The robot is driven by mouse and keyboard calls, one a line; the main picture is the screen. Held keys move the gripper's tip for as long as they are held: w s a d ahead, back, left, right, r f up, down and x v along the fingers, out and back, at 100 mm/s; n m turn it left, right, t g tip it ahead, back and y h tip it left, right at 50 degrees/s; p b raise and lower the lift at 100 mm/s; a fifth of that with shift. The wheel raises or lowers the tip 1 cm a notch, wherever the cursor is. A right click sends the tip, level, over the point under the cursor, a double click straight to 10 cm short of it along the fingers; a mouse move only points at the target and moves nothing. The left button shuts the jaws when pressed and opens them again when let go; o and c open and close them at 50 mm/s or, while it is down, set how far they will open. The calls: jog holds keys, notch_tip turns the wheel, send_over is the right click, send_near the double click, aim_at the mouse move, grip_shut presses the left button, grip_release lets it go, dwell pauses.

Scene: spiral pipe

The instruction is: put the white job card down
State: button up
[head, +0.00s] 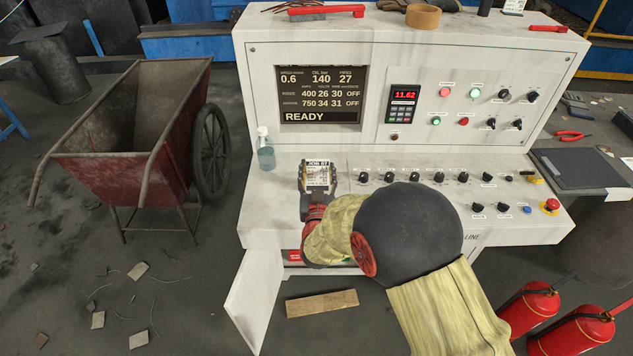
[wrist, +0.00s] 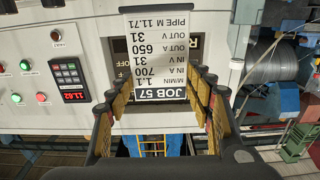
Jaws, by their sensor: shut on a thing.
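The white job card (head: 318,173) is in my gripper (head: 317,188) in the head view, over the left part of the console's sloped desk. The card also shows in the wrist view (wrist: 158,55), upside down, with "JOB 57" and rows of numbers facing the camera. In the wrist view my gripper (wrist: 162,92) has its yellow-padded fingers at both side edges of the card, shut on it. I cannot tell whether the card touches the desk surface.
The white console (head: 290,220) has a "READY" screen (head: 321,95), a keypad (head: 403,105) and several knobs right of my gripper. A clear bottle (head: 265,150) stands close on the left. A red cart (head: 130,140) is further left. A low cabinet door (head: 255,295) hangs open.

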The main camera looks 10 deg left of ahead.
aim_at(317, 177)
jog(key=shift+w+a+f, duration=0.15)
jog(key=shift+w+f, duration=0.15)
jog(key=shift+f, duration=0.05)
jog(key=shift+w+a+f+b, duration=0.1)
jog(key=shift+f+b, duration=0.65)
jog(key=shift+f, duration=0.9)
jog(key=shift+f, duration=0.1)
jog(key=shift+f, duration=0.15)
jog(key=o, duration=1.5)
jog(key=shift+r, duration=0.25)
jog(key=p+v, duration=0.2)
jog(key=v, duration=1)
jog(key=shift+f, duration=0.1)
